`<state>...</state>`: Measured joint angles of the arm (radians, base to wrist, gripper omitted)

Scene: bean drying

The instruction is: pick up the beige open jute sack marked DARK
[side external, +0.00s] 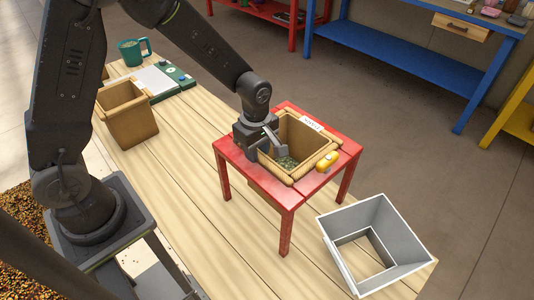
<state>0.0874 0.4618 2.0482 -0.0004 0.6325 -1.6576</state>
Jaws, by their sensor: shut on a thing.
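My gripper (273,137) is shut on the sack's left rim, one finger reaching over the inside. The gripper hides part of that wall.
A yellow object (327,161) lies on the red table right of the sack. A green mug (131,53) and a green-edged board (170,78) are at the back left.

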